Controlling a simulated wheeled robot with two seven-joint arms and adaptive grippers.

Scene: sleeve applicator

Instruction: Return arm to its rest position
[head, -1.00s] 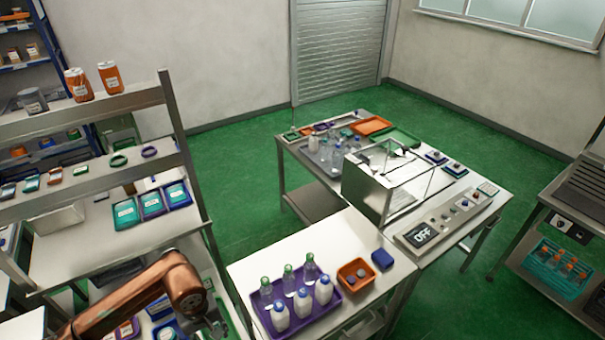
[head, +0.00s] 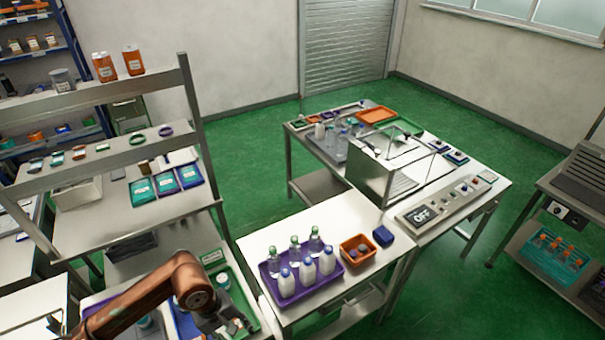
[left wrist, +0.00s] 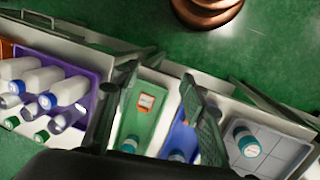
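My left arm (head: 150,295) is copper-coloured and reaches in from the lower left of the head view, bent at a joint. Its dark left gripper (head: 238,329) hangs at the bottom edge, over or beside the lower trays left of the white table. In the left wrist view the two dark fingers of this gripper (left wrist: 160,85) stand apart with nothing between them. Behind them are a green tray (left wrist: 135,125) with an orange-labelled item and a blue tray (left wrist: 180,138). My right gripper is not in view.
A purple tray (head: 285,297) of bottles and an orange bin (head: 357,249) stand on the white table (head: 340,212). A metal-framed shelf (head: 190,120) rises at left. A clear-covered machine (head: 385,170) reads OFF.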

